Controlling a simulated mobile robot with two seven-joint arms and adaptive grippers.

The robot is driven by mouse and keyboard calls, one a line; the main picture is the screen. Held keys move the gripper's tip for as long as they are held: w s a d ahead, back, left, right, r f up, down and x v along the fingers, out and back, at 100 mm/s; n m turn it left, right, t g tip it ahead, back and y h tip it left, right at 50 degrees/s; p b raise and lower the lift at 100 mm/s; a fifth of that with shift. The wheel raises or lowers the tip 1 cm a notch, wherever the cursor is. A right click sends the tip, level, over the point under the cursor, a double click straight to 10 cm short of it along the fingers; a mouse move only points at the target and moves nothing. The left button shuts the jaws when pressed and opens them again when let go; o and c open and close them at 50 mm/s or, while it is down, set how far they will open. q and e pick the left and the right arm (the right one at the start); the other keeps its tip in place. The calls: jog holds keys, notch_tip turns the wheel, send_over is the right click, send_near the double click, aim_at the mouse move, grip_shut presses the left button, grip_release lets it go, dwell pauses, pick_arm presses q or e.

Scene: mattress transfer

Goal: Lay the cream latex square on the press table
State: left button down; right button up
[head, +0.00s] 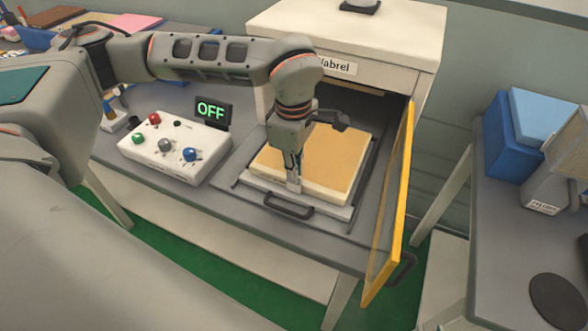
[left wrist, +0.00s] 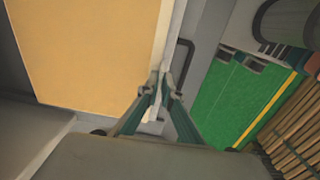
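A thick square slab (head: 325,160), cream at the sides and tan on top, lies flat on a pale plate (head: 338,212) with a dark handle on the press table (head: 230,205). I take it to be the latex square. My left gripper (head: 294,184) points down at the slab's front edge. In the left wrist view, the slab (left wrist: 85,50) fills the upper left and my left fingertips (left wrist: 160,82) are close together beside its edge. A thin white strip shows between the fingers; I cannot tell whether they grip it. My right gripper is not in view.
A yellow-framed door (head: 392,205) stands open right of the slab. The white press housing (head: 345,35) rises behind. A control box (head: 172,147) with knobs and a display (head: 211,111) reading OFF stand left. Blue boxes (head: 510,135) sit on another table at right.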

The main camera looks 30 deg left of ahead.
pick_arm(q)
jog(key=c, duration=2.7)
grip_release()
jog(key=shift+f, duration=0.15)
jog(key=o, duration=0.5)
jog(key=shift+c, duration=0.2)
jog(key=shift+r, duration=0.3)
notch_tip(320, 180, up, 12)
jog(key=shift+b, duration=0.45)
jog(key=shift+s+f, duration=0.15)
jog(key=shift+f, duration=0.05)
